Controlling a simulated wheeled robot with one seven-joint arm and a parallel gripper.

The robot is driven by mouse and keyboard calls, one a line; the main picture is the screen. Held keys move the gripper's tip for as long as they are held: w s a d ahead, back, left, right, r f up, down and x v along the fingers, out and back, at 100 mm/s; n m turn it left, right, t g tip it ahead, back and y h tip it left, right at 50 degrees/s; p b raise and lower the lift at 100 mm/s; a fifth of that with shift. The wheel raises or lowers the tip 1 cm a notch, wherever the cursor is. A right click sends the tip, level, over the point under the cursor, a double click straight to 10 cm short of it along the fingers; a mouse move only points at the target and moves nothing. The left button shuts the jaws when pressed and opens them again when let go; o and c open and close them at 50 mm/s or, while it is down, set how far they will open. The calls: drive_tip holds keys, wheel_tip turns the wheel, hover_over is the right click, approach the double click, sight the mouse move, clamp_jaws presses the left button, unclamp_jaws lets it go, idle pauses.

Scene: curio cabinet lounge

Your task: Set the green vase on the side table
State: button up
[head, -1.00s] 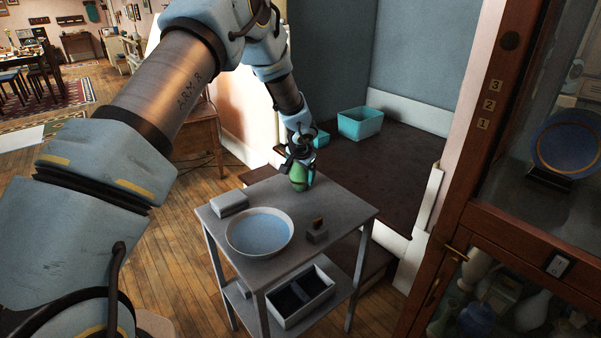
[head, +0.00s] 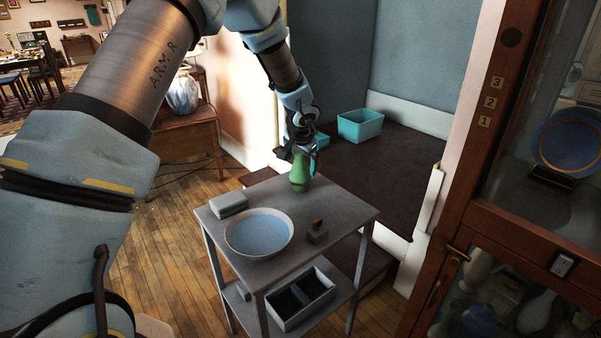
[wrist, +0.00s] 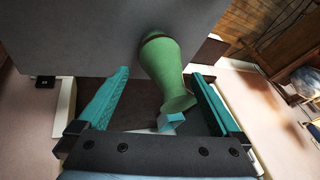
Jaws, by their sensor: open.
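The green vase (head: 299,172) stands upright on the grey side table (head: 335,205), near its back edge. My gripper (head: 302,148) is just above the vase in the head view. In the wrist view my gripper (wrist: 160,105) has its two teal fingers spread wide apart. The vase (wrist: 166,72) shows between and beyond them, its rim toward me, with a gap to the finger on each side. Its foot rests on the grey tabletop (wrist: 80,35).
On the side table are a white bowl with a blue inside (head: 259,232), a grey box (head: 228,204) and a small block (head: 317,232). A divided tray (head: 300,298) sits on the lower shelf. A teal bin (head: 360,125) stands behind. A wood-framed glass cabinet (head: 480,200) is close on the right.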

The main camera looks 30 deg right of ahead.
drive_tip(key=v, duration=0.5)
drive_tip(key=s+a+r+n+g+y, duration=0.1)
drive_tip(key=a+r+n, duration=0.15)
drive_tip(key=a, duration=1.15)
drive_tip(key=s+a+r+n+g+y, duration=0.15)
drive_tip(key=a+n, duration=0.25)
drive_tip(key=a, duration=1)
drive_tip(key=s+a+n, duration=0.5)
drive_tip(key=s+a, duration=0.6)
drive_tip(key=a, duration=0.3)
drive_tip(key=shift+s+g, duration=0.4)
drive_tip(key=shift+g, duration=0.05)
